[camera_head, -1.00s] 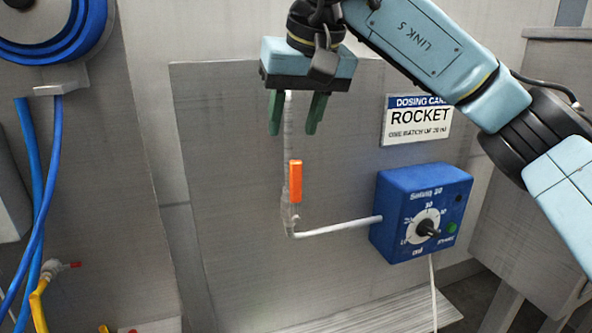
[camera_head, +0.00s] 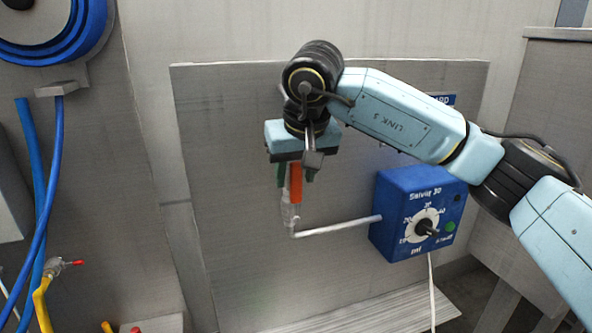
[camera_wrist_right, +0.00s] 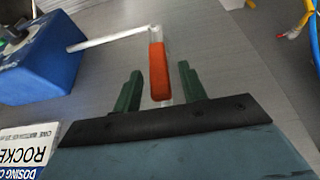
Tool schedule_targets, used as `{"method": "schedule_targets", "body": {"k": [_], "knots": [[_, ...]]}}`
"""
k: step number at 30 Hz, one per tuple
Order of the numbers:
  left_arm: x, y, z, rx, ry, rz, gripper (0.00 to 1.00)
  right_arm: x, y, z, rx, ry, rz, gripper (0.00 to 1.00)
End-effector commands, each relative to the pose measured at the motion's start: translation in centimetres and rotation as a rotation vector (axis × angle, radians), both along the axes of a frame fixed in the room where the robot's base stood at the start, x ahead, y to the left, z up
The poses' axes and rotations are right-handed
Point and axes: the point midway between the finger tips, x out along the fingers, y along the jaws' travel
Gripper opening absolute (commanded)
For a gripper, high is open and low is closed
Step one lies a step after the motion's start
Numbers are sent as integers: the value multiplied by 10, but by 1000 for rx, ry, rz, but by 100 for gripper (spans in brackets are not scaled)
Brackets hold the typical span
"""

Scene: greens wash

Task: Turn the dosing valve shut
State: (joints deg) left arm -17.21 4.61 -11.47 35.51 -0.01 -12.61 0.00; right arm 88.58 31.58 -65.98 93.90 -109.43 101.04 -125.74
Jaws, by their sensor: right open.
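The dosing valve has an orange lever handle (camera_head: 296,183) standing upright in line with its vertical pipe (camera_head: 290,215), in front of the grey panel. My right gripper (camera_head: 296,178) is open, pointing down, with its green fingers on either side of the handle. In the right wrist view the orange handle (camera_wrist_right: 158,72) shows between the two fingertips (camera_wrist_right: 156,88), with a gap on each side. The gripper body hides the upper part of the pipe in the head view. My left gripper is not in view.
A blue dosing box (camera_head: 415,213) with a dial stands right of the valve, joined by a white pipe (camera_head: 338,228). The sign is mostly hidden behind my right arm. A blue hose (camera_head: 50,190) and reel (camera_head: 55,30) are at the left.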

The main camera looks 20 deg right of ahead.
Motion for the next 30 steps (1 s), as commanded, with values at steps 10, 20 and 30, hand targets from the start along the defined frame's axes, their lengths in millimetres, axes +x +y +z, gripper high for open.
{"method": "schedule_targets", "body": {"k": [10,20,30], "knots": [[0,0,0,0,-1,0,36,1,0,-2,0,0,0,37],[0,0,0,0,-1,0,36,1,0,-2,1,0,0,0],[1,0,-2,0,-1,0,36,1,-2,-2,19,1,-1,0]]}}
